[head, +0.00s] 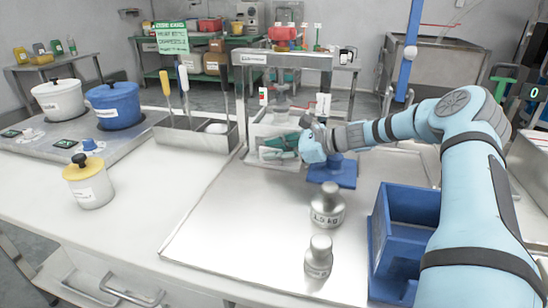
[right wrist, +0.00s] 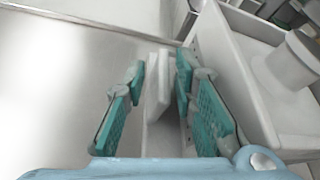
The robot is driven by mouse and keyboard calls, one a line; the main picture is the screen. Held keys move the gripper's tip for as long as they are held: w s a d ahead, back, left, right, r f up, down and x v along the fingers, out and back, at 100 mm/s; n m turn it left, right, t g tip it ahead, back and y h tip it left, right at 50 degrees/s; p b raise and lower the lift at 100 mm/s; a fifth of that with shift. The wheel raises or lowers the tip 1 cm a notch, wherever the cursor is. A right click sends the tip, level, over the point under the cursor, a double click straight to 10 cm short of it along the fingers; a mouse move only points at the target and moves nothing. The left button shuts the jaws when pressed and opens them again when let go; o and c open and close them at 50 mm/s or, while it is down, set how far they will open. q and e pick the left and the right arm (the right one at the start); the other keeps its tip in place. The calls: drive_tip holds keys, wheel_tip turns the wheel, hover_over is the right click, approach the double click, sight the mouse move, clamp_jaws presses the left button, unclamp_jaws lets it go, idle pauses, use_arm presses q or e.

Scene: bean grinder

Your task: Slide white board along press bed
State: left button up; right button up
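The white board (right wrist: 157,85) stands upright between the teal fingers of my right gripper (right wrist: 160,80) in the right wrist view. Narrow gaps show between the board and the fingers, so the gripper looks open around it. In the head view my right gripper (head: 282,148) is low at the front of the press (head: 285,60); the board cannot be made out clearly there. The white press bed (right wrist: 235,75) lies to the right in the right wrist view, with a grey cylinder (right wrist: 292,62) in it. My left gripper is not in view.
Two metal weights (head: 327,205) stand on the steel plate (head: 225,225). A blue bin (head: 385,240) is at the right, and a blue block (head: 333,172) is near my right wrist. A tool holder (head: 195,130) and a yellow-lidded pot (head: 90,185) are left. The plate's front left is clear.

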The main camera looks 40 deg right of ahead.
drive_tip(key=shift+s+r, duration=0.15)
clamp_jaws()
